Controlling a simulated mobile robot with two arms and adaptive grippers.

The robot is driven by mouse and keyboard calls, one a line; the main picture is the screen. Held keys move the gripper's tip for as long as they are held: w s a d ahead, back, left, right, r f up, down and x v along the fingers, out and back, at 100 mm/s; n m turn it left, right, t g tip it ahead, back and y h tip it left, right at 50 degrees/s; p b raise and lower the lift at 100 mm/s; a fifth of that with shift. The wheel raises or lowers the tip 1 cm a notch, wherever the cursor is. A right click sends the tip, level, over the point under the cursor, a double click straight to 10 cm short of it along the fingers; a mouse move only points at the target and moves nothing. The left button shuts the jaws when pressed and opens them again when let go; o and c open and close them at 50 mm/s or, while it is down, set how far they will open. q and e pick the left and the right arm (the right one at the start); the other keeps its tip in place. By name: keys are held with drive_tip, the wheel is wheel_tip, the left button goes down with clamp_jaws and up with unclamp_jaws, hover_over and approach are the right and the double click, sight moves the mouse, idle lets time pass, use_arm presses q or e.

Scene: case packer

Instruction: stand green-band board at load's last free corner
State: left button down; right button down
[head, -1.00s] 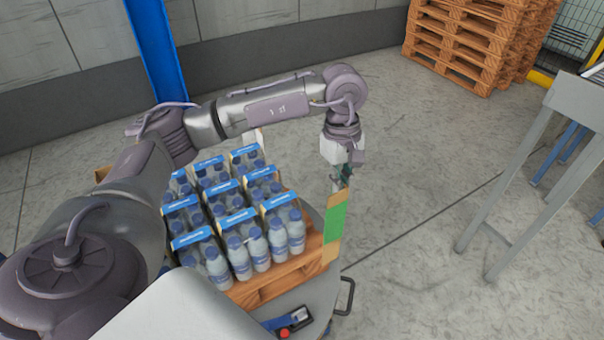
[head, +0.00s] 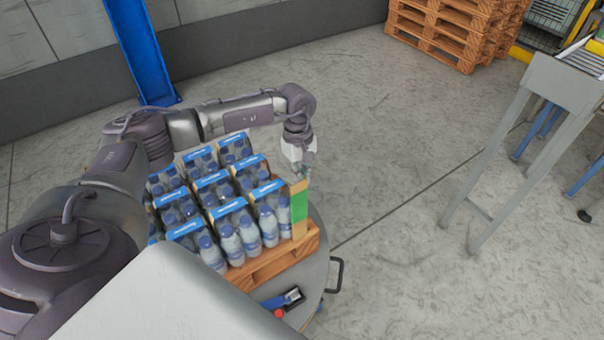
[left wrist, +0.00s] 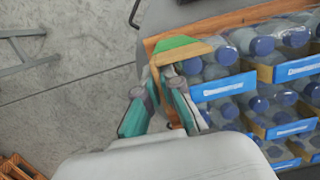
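The green-band board (head: 299,208) is a tan angled board with a wide green band. It stands about upright at the near right corner of the load, close against the bottle packs; I cannot tell whether its foot touches the pallet. The load is several packs of blue-capped bottles (head: 231,225) on a wooden pallet (head: 275,259). My left gripper (head: 304,172) is at the board's top end. In the left wrist view the board (left wrist: 180,50) runs in between the fingertips (left wrist: 158,90), which look closed on it. My right gripper is not in view.
The pallet sits on a grey round platform (head: 318,272) with a black handle (head: 336,275) and a blue-and-black device (head: 283,301). A grey stand (head: 505,150) is at the right, stacked pallets (head: 455,30) at the back. Floor between is clear.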

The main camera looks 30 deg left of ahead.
use_arm(q)
drive_tip(key=shift+f, duration=0.1)
drive_tip(key=c, duration=1.3)
unclamp_jaws()
drive_tip(key=shift+r, duration=0.6)
drive_tip(key=shift+w+a+r+b, duration=0.2)
drive_tip(key=shift+r+b, duration=0.35)
drive_tip(key=shift+r, duration=1.3)
drive_tip(key=shift+w+a+r+b, duration=0.1)
drive_tip(key=shift+a+r+b, duration=0.3)
drive_tip(key=shift+r, duration=1.4)
drive_tip(key=shift+w+a+r+b, duration=0.15)
drive_tip(key=shift+r+b, duration=0.5)
drive_tip(key=shift+r, duration=1.2)
drive_tip(key=shift+s+f, duration=0.1)
